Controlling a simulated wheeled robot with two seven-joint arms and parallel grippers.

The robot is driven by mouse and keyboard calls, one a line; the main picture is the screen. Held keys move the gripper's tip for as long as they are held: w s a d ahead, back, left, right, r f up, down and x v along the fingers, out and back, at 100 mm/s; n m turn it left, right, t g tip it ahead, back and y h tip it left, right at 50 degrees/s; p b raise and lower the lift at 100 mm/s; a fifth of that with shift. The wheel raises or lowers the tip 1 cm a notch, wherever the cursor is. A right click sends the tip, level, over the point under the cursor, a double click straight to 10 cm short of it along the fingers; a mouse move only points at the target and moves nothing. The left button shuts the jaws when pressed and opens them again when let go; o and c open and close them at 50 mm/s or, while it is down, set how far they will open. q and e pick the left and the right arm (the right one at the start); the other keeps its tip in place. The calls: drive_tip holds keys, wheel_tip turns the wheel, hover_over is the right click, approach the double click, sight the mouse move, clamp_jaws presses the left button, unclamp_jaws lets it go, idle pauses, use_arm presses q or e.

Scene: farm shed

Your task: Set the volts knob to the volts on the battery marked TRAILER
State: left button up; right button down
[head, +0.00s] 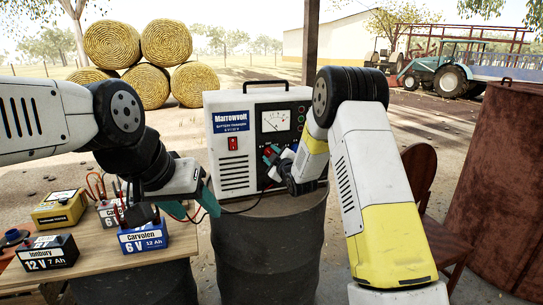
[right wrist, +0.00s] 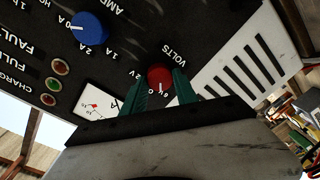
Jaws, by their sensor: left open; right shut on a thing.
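The battery charger (head: 290,108) stands upright on a drum. Its red volts knob (right wrist: 158,74) sits between the teal fingers of my right gripper (right wrist: 160,88), which is shut on it; the picture there is upside down. A pale mark shows at the knob's edge, but which value it points at is unclear. My right gripper (head: 272,158) also shows in the head view at the charger's front. My left gripper (head: 197,208) is open and empty beside the blue Carvalen 6 V battery (head: 145,238). The Ionbury battery (head: 47,252) reads 12 V. I cannot read a TRAILER marking on any battery.
A yellow battery (head: 60,208) and another 6 V battery (head: 108,216) stand further back on the wooden table (head: 95,262), with red and black leads nearby. The drum (head: 265,255) supports the charger. A blue amps knob (right wrist: 88,27) sits near the volts knob. A chair (head: 420,175) stands at right.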

drive_tip(key=shift+n, duration=0.6)
drive_tip(key=c, duration=0.9)
unclamp_jaws()
drive_tip(key=shift+c, duration=0.2)
drive_tip(key=v, duration=0.8)
drive_tip(key=shift+a, duration=0.1)
